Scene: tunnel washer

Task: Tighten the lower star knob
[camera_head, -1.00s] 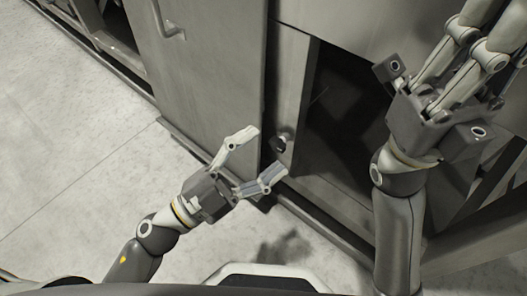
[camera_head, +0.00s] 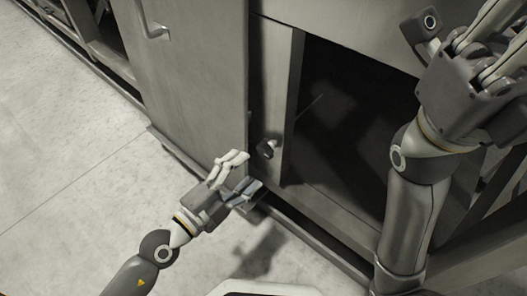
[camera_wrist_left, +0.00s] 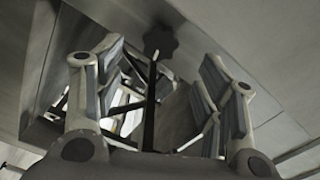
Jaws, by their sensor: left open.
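The star knob (camera_head: 266,148) is small and dark, on the upright frame post beside the dark opening. In the left wrist view the knob (camera_wrist_left: 160,40) has a lobed outline and stands beyond my fingers, between their two sides in the picture. My left gripper (camera_head: 247,172) is open and empty, just below and left of the knob in the head view. Its spread fingers also show in the left wrist view (camera_wrist_left: 160,62). No contact with the knob shows. My right gripper (camera_head: 497,30) is at the upper right, its fingers pointing up and partly out of frame.
A metal door panel (camera_head: 190,70) with a handle (camera_head: 154,28) is left of the post. The dark opening (camera_head: 350,120) lies to the right, with a bottom rail (camera_head: 312,238) below. The floor (camera_head: 70,180) at the left is clear.

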